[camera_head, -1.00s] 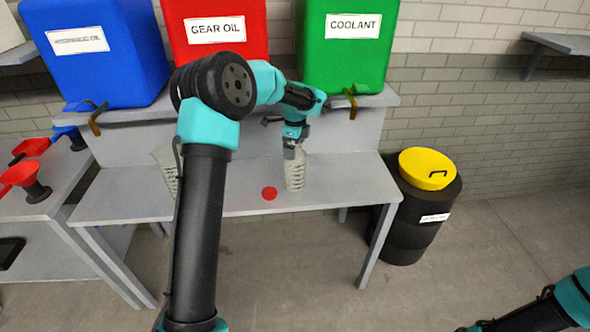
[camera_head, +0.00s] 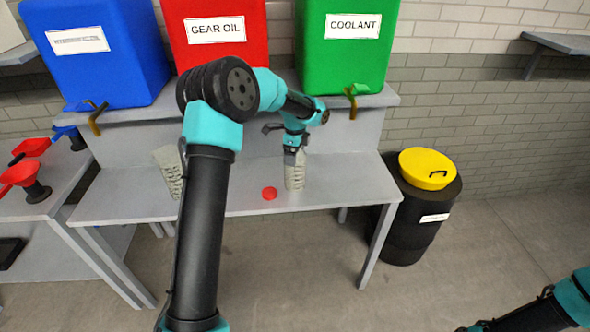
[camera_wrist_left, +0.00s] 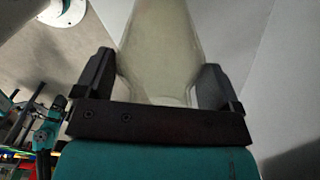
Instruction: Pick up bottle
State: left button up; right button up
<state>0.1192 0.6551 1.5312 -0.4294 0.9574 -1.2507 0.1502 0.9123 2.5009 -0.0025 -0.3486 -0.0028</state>
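A pale, ribbed bottle (camera_head: 295,177) stands upright on the grey bench, right of its middle. My left gripper (camera_head: 294,150) is over the bottle's upper part, coming from above. In the left wrist view the pale bottle (camera_wrist_left: 160,60) lies between the two black fingers of my left gripper (camera_wrist_left: 157,80) and nearly fills the gap. I cannot tell whether both fingers press on it. My right arm shows only at the lower right corner, and its gripper is out of view.
A red cap (camera_head: 269,193) lies on the bench (camera_head: 340,185) left of the bottle. A second pale ribbed bottle (camera_head: 170,172) is partly behind my left arm. Blue, red and green tanks stand on the shelf behind. A black barrel (camera_head: 425,220) with yellow lid stands at right.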

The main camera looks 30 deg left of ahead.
pick_arm(q)
jog(key=c, duration=0.5)
jog(key=shift+r, duration=0.1)
